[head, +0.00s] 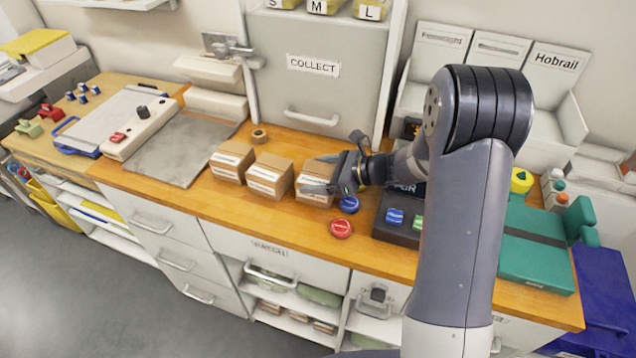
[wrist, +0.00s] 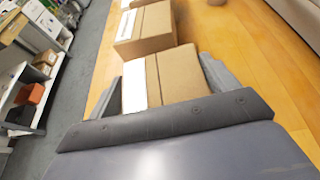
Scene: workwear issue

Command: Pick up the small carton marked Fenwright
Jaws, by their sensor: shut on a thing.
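Three small brown cartons with white labels stand in a row on the wooden bench: a left one (head: 231,163), a middle one (head: 269,177) and a right one (head: 314,182). The label print is too small to read, so I cannot tell which says Fenwright. My gripper (head: 328,174) is shut on the right carton, with a finger on each of two sides. In the wrist view the held carton (wrist: 180,75) sits between my fingers (wrist: 165,80), its white label strip on the left. Another carton (wrist: 148,32) stands just beyond it. I cannot tell whether the held carton touches the bench.
A blue disc (head: 349,205) and a red disc (head: 340,229) lie close by my gripper. A tape roll (head: 259,136) stands behind the cartons. A dark tray (head: 395,222) is to the right, a grey mat (head: 180,148) to the left. The COLLECT cabinet (head: 318,90) stands behind.

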